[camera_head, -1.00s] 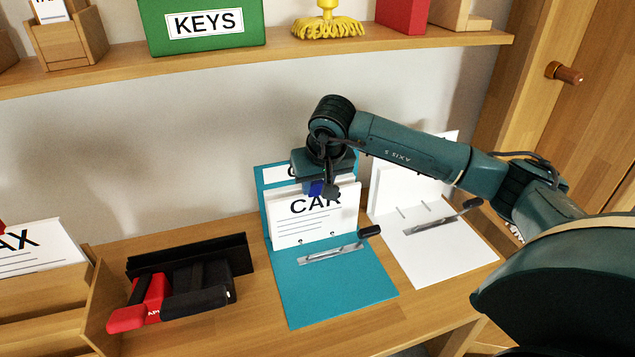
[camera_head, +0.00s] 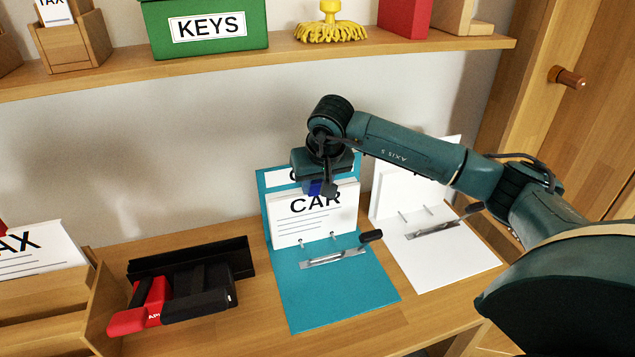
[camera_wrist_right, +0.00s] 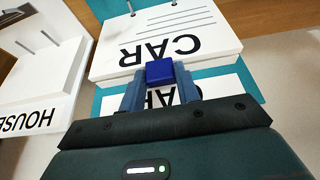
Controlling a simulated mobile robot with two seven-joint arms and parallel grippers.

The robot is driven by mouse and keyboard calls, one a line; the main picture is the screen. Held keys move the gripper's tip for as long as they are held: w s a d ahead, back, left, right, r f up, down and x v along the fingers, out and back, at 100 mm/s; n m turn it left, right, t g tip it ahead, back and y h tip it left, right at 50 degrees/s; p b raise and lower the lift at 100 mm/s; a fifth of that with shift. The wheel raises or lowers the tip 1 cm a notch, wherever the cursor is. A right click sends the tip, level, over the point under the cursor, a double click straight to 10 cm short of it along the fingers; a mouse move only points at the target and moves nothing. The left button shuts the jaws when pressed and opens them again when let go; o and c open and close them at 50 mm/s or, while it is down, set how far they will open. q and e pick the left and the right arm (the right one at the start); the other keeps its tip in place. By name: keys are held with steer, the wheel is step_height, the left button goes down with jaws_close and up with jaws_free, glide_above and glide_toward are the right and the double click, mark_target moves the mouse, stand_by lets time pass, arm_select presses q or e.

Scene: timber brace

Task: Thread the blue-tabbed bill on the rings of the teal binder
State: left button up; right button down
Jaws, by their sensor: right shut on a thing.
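The teal binder (camera_head: 340,291) lies open on the desk, its back cover upright against the wall. Two metal rings and a lever bar (camera_head: 335,257) sit on its base. The white bill marked CAR (camera_head: 302,223) stands upright in front of the back cover, its lower edge at the rings. I cannot tell whether the rings pass through its holes. My right gripper (camera_head: 316,188) is shut on the bill's blue tab at the top edge. In the right wrist view the blue tab (camera_wrist_right: 159,72) sits between the fingertips, with the bill (camera_wrist_right: 170,40) beyond. My left gripper is not in view.
A white binder (camera_head: 440,258) with rings and a lever stands open to the right. A black and red hole punch (camera_head: 185,290) lies left. A wooden tray (camera_head: 100,300) holds a TAX sheet (camera_head: 40,250). A shelf (camera_head: 270,58) runs above.

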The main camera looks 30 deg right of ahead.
steer(key=shift+c, duration=2.3)
jaws_free()
steer(key=shift+r, duration=0.1)
steer(key=shift+r+p, duration=0.7)
steer(key=shift+r, duration=0.25)
step_height(320, 180, up, 6)
steer(key=p, duration=0.4)
steer(key=shift+a, duration=0.1)
